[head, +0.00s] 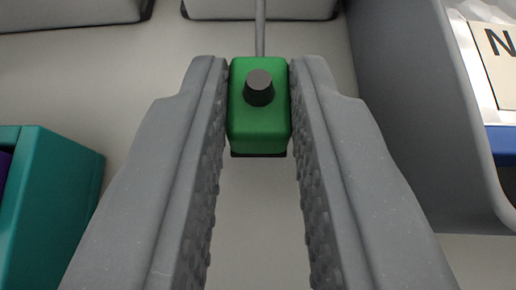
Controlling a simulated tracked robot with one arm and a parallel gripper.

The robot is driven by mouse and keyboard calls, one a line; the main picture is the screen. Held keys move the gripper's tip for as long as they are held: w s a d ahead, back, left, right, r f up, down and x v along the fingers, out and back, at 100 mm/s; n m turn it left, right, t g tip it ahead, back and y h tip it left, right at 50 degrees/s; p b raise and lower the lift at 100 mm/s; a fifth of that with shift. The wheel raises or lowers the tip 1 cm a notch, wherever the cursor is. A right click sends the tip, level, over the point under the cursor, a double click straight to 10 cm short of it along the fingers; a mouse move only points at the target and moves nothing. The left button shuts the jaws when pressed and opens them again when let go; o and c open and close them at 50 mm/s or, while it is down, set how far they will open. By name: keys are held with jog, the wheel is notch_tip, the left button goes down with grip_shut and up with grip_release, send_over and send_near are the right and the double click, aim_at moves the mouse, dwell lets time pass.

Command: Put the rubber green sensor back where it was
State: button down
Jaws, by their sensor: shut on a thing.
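The green sensor (259,128) is a small green block with a dark round knob on its face and a dark base along its lower edge. It shows at the top middle of the head view. A thin grey cable or rod runs up from behind it. My gripper (259,100) is shut on the sensor, with one grey ridged finger against each side near the tips. I cannot tell whether the sensor's base touches the light surface beneath it.
A teal box (50,205) with something purple in it stands at the left. A grey bin wall (415,110) rises at the right, with a white label bearing an "N" (495,50) beyond it. Two pale blocks are at the top edge. The pale floor (150,80) between is clear.

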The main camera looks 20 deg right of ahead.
jog(key=shift+f, duration=0.7)
jog(key=shift+f, duration=0.3)
jog(key=shift+f+b, duration=0.1)
jog(key=shift+b, duration=0.25)
